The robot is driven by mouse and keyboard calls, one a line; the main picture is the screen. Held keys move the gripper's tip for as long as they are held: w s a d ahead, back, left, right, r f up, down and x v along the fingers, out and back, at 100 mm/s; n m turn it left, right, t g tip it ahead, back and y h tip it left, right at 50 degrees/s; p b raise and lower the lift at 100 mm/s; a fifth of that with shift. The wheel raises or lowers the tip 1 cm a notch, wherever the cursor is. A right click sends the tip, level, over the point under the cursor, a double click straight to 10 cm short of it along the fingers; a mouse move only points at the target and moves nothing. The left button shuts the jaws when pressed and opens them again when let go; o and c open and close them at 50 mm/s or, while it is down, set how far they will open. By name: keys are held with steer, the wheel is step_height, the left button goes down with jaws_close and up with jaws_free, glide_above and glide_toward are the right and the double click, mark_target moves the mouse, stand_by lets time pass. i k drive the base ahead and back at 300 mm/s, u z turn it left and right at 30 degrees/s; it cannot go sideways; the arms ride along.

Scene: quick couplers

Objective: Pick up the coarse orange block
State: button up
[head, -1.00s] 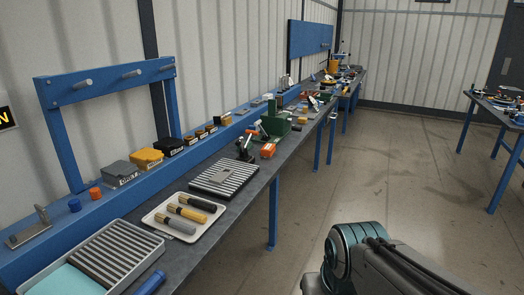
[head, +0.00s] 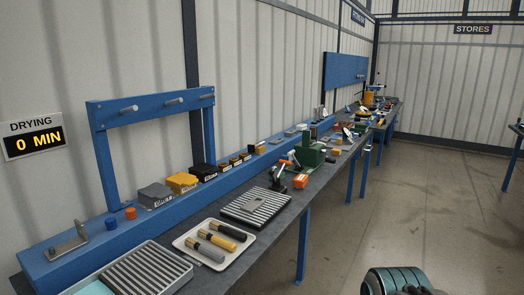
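An orange block (head: 301,181) with a pale mark on its front face lies on the grey workbench, in front of the green vise-like tool (head: 307,156). It is just beyond the ribbed dark plate. Its grain is too small to make out from here. A smaller orange piece (head: 130,213) sits on the blue ledge at the left. Part of my arm shows at the bottom right, apart from the bench. My gripper is out of view.
A white tray (head: 218,262) with several brush-like tools stands near, beside a ribbed plate (head: 256,207) and a ribbed grey tray (head: 140,272). Grey, yellow (head: 182,182) and black boxes line the blue ledge. A sign (head: 33,135) reads DRYING 0 MIN. The floor at right is clear.

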mark_target(301, 180)
steer(key=z, duration=0.85)
steer(key=k, duration=1.05)
steer(key=z, duration=0.8)
steer(key=i, duration=1.8)
steer(key=u, duration=0.55)
steer(key=i, duration=1.6)
steer(key=u, duration=0.8)
steer(key=i, duration=1.4)
steer(key=u, duration=1.7)
steer(key=i, duration=0.85)
steer(key=u, duration=0.9)
